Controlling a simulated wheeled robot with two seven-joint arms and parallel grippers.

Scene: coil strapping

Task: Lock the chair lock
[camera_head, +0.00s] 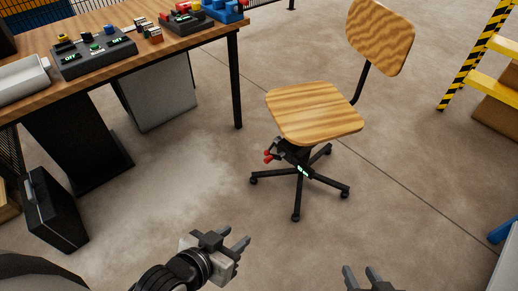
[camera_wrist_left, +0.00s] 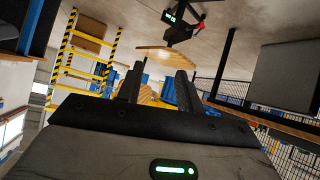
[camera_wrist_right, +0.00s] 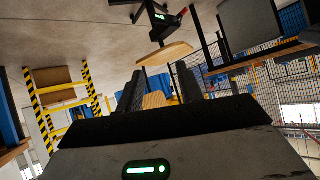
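The chair has a wooden seat (camera_head: 315,112) and backrest (camera_head: 381,37) on a dark wheeled base. It stands upright on the floor ahead of my grippers. Red-tipped parts (camera_head: 269,155) stick out to the left under the seat. A small green-lit display (camera_head: 303,170) is on the base; its text is too small to read. My left gripper (camera_head: 240,236) is open and empty, in front of the chair and apart from it. My right gripper (camera_head: 361,272) is open and empty at the bottom edge. The wrist views show the chair upside down, with the red part (camera_wrist_left: 200,25) also visible.
A wooden workbench (camera_head: 110,70) with control boxes (camera_head: 95,52) stands at the left. A black case (camera_head: 52,209) is on the floor at lower left. A yellow-black striped rack (camera_head: 474,53) is at the right. The floor between my grippers and the chair is clear.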

